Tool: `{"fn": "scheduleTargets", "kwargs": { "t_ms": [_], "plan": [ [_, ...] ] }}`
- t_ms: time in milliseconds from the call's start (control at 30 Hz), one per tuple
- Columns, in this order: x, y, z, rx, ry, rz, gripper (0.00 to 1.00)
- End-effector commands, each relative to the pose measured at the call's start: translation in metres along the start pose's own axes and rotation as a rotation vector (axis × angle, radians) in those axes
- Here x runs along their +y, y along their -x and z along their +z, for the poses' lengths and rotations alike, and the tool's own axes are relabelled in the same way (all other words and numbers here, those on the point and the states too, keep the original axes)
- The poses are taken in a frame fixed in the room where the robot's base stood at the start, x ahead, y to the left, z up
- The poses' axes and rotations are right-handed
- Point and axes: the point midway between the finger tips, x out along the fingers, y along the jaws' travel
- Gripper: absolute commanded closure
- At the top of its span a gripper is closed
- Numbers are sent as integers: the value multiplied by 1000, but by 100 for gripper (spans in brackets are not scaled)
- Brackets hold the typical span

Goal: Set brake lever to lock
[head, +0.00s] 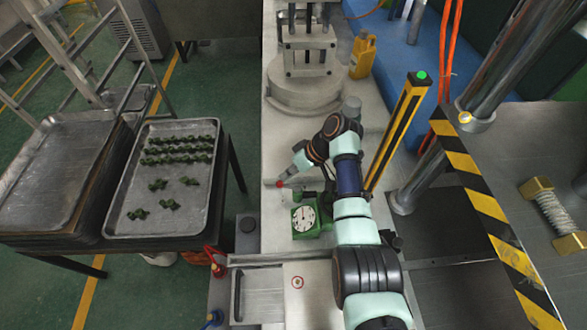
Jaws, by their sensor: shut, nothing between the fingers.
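My arm reaches up the picture in the head view and bends left and down at its far end. My gripper (287,178) is small here, at the arm's tip over the pale bench, and is shut with nothing in it. A small red knob (279,184) is at the gripper's tip. It may be the end of the brake lever, but the lever's shape is too small to make out. I cannot tell whether gripper and knob touch. The lever's setting cannot be read.
A green-framed dial gauge (304,219) stands just below the gripper. A yellow-black striped post (397,132) rises right of my arm. A round machine base (305,90) and yellow bottle (362,55) stand beyond. A tray of green parts (165,190) is left. A red-handled part (216,263) sits lower left.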

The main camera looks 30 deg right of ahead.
Motion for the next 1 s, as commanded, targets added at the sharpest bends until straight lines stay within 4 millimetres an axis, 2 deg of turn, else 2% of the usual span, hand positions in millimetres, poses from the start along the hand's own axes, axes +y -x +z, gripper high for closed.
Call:
{"fn": "scheduleTargets", "kwargs": {
  "t_ms": [867, 1000],
  "plan": [
    [-5, -2, 1, 1, 0, 0, 100],
    [-5, 4, 1, 2, -1, 1, 100]
  ]
}}
